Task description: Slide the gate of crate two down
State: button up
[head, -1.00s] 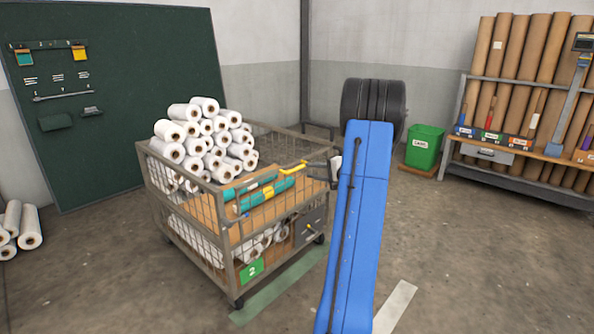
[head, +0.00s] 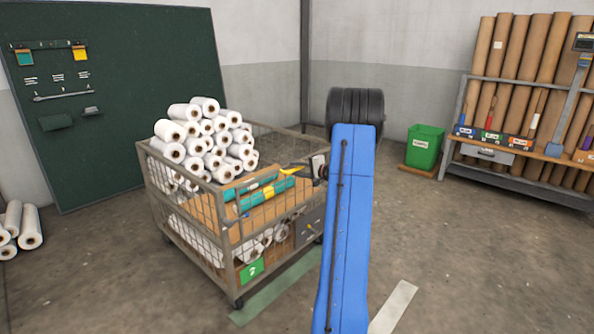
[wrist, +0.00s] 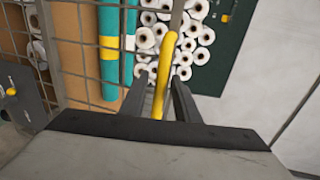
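Crate two (head: 150,193) is a grey wire-mesh cage on wheels, with a green tag (head: 250,271) low on its near corner. The gate's outline is hard to pick out from the mesh in the head view. A yellow bar, like a handle, shows at the crate's right side (head: 291,171) and in the wrist view (wrist: 166,60). My gripper (head: 310,167) is at that side, partly hidden by my blue arm. In the wrist view my gripper (wrist: 160,78) has its fingers apart, one each side of the yellow bar, with gaps visible.
White rolls (head: 200,140) are piled in the crate, beside teal rolls (head: 255,185). A grey box (head: 309,226) with a yellow knob sits on its near right side.

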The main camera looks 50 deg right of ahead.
aim_at(291, 208)
grip_shut()
jog(key=shift+f, duration=0.1)
notch_tip(291, 208, down, 22)
jog(key=shift+r, duration=0.2)
jog(key=shift+o, duration=0.9)
grip_release()
jog(key=v, duration=1.7)
jog(key=shift+s, duration=0.25)
